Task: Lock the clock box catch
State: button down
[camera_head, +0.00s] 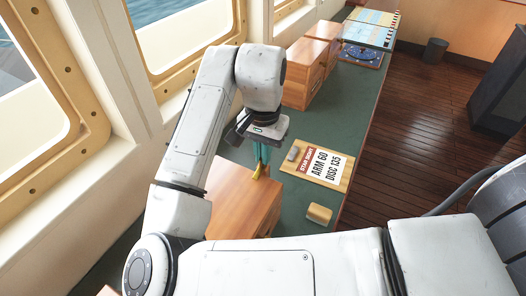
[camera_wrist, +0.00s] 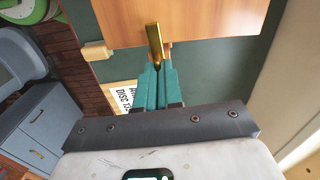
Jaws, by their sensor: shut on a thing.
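The clock box is a wooden case (camera_head: 232,202) in the lower middle of the head view, on the green counter. In the wrist view its wooden face (camera_wrist: 205,22) fills the top. A brass catch lever (camera_head: 257,172) shows at its upper edge; in the wrist view the lever (camera_wrist: 154,42) stands out from the box. My gripper (camera_head: 262,160) reaches down to the lever. In the wrist view its teal fingers (camera_wrist: 156,74) are shut on the lever's near end. The exact contact is partly hidden by the fingers.
A card (camera_head: 322,166) reading "ARM 60 DISC 135" lies right of the box, with a small grey block (camera_head: 293,153) on it. A small tan block (camera_head: 319,214) sits nearer. Windows line the left.

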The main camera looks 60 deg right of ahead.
jog(key=shift+r+m, duration=0.1)
jog(key=shift+m, duration=0.4)
jog(key=c, duration=1.3)
grip_release()
notch_tip(320, 180, up, 11)
